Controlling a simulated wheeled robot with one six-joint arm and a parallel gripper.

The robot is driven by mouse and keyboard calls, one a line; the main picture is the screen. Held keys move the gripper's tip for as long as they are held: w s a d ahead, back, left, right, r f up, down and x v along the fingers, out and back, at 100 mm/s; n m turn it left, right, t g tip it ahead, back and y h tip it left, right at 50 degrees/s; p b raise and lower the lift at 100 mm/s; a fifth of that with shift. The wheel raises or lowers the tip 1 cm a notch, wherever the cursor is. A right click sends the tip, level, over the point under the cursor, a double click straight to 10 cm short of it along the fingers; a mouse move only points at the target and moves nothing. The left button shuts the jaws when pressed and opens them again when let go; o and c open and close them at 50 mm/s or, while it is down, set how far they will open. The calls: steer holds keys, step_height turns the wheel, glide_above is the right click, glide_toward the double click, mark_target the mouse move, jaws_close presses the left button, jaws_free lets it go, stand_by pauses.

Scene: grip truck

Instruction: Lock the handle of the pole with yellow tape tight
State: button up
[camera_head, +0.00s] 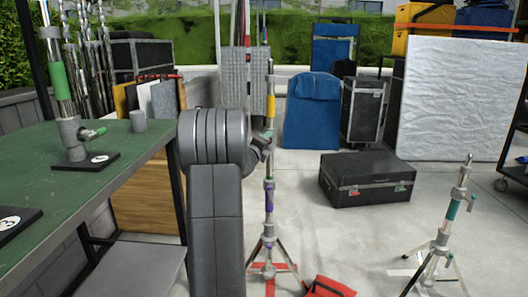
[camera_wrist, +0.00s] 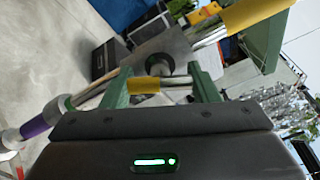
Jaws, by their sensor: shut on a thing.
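The pole with yellow tape (camera_head: 270,106) stands upright on a tripod base in the head view, with purple tape lower down. In the wrist view the same pole (camera_wrist: 88,98) runs slantwise from purple tape at lower left to yellow tape at upper right. Its handle (camera_wrist: 146,84), with a yellow band, lies across between the green fingers of my gripper (camera_wrist: 160,84). My gripper is shut on this handle, just below the pole's collar. In the head view my gripper (camera_head: 260,150) is at the pole, mostly hidden behind my arm. How tight the handle is cannot be told.
A green table (camera_head: 110,185) with a green-taped pole stands at the left. A teal-taped stand (camera_head: 452,210) is at the right. A black case (camera_head: 367,178) lies on the floor behind. A red item (camera_head: 330,287) lies near the tripod feet.

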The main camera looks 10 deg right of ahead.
steer(key=m+b, duration=0.1)
steer(key=m, duration=0.4)
steer(key=shift+m, duration=0.3)
steer(key=m, duration=0.5)
stand_by(0.4)
steer(key=o, duration=1)
steer(key=shift+s, duration=0.1)
steer(key=p+v, duration=0.1)
steer(key=v, duration=1.2)
steer(key=shift+s+a, duration=0.25)
steer(key=shift+a, duration=0.05)
